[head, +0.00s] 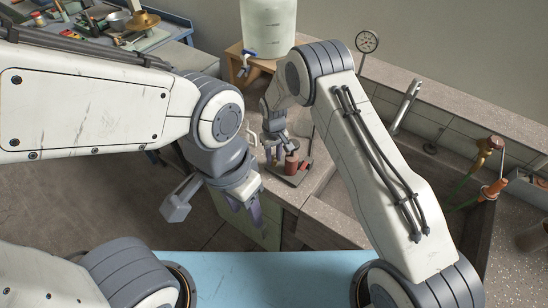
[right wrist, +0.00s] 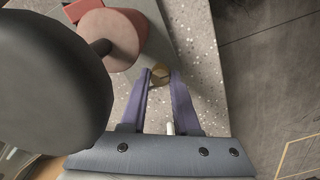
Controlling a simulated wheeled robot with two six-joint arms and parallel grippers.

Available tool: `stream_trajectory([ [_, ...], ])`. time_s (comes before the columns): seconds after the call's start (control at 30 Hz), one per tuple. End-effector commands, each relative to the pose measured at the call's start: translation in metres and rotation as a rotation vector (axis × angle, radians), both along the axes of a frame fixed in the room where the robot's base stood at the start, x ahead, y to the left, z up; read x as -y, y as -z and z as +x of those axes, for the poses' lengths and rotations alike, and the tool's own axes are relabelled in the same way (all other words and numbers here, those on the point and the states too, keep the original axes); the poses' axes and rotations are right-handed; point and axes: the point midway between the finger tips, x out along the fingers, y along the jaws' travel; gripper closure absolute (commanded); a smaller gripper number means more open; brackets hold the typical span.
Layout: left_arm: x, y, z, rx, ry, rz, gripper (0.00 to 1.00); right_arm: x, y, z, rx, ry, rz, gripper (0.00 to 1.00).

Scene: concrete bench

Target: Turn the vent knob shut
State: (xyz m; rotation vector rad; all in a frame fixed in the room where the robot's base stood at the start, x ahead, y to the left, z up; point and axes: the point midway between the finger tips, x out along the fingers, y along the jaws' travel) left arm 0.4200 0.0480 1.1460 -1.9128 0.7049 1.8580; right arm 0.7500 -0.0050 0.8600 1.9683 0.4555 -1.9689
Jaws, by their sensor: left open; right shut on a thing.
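The vent knob (right wrist: 160,75) is a small brass, round piece low on the bench unit, seen in the right wrist view between my right fingertips. My right gripper (right wrist: 161,78) is shut on it, a finger on each side. In the head view my right gripper (head: 274,157) points down beside the red unit (head: 292,166) on its dark base; the knob is too small to make out there. In the right wrist view the unit shows as a reddish disc (right wrist: 106,40) on a dark stem. My left gripper (head: 246,206) is open and empty, hanging in front of the bench.
A large dark round part (right wrist: 45,85) fills the left of the right wrist view. A translucent tank (head: 268,28) with a tap stands on a wooden stand behind. A sink (head: 440,185) lies to the right, with a dial gauge (head: 367,41) at the back. A cluttered table is at upper left.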

Motion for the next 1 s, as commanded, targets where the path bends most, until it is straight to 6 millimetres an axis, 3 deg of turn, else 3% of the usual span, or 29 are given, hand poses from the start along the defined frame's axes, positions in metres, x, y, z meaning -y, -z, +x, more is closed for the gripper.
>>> stream_trajectory([
  [0.03, 0.000, 0.000, 0.000, 0.000, 0.000, 0.000, 0.50, 0.000, -0.001, 0.000, -0.001, 0.001, 0.000, 1.00],
  [0.07, 0.000, 0.000, 0.000, 0.000, 0.000, 0.000, 0.50, 0.000, -0.001, 0.000, -0.001, 0.001, 0.000, 0.67],
  [0.13, 0.000, 0.000, 0.000, 0.000, 0.000, 0.000, 0.50, 0.000, -0.001, 0.000, 0.000, 0.001, 0.000, 0.40],
  [0.57, 0.000, 0.003, 0.000, 0.000, 0.000, 0.000, 0.50, 0.000, -0.008, 0.001, 0.003, -0.001, 0.001, 0.40],
  [1.0, 0.000, 0.025, 0.000, 0.000, 0.001, 0.000, 0.50, 0.000, -0.087, 0.001, 0.004, -0.001, 0.002, 0.40],
])
